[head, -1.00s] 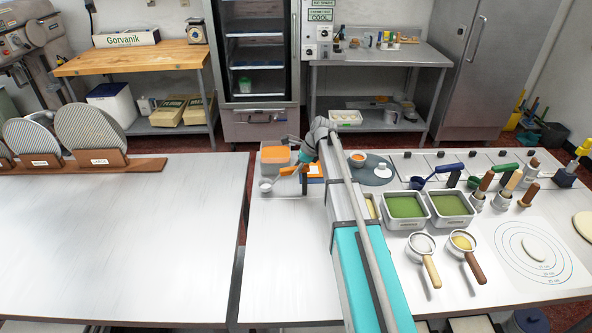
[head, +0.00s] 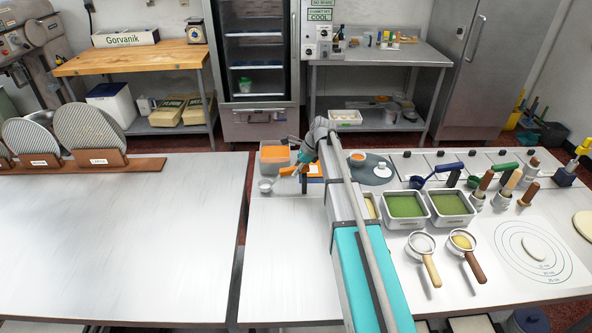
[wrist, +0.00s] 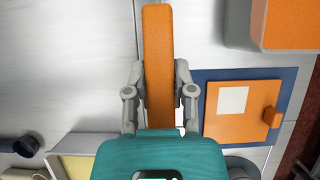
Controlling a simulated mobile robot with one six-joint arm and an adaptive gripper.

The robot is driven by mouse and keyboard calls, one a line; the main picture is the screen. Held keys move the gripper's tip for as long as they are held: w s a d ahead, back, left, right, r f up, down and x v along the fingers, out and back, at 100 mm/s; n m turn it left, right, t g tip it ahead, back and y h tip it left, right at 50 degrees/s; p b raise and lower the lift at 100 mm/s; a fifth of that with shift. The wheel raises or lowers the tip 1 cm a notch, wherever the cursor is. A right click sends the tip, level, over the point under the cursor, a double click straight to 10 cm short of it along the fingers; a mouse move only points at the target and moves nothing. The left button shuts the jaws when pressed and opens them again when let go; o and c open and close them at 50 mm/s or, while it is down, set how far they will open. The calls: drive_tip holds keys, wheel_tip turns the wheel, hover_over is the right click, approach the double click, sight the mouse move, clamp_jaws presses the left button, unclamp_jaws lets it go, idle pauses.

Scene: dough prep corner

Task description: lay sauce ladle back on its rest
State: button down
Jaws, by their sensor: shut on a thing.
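My gripper (wrist: 160,80) is shut on the orange handle of the sauce ladle (wrist: 158,38). In the head view the ladle's pale bowl (head: 265,185) hangs out to the left of my gripper (head: 300,165), over the table's left part; whether it touches the table I cannot tell. An orange flat piece with a white square and a raised knob (wrist: 240,115) lies on a blue mat, right of the handle in the wrist view. It looks like the ladle's rest. In the head view it is partly hidden by my arm (head: 315,169).
An orange-filled container (head: 275,154) stands just behind the ladle. The front left of this table is clear.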

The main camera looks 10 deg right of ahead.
drive_tip(key=shift+f+b, duration=0.4)
drive_tip(key=shift+f, duration=0.1)
drive_tip(key=shift+c, duration=1.9)
unclamp_jaws()
drive_tip(key=o, duration=0.4)
drive_tip(key=shift+r, duration=0.25)
drive_tip(key=shift+p+v, duration=4)
drive_tip(key=shift+v, duration=0.3)
drive_tip(key=shift+s, duration=0.15)
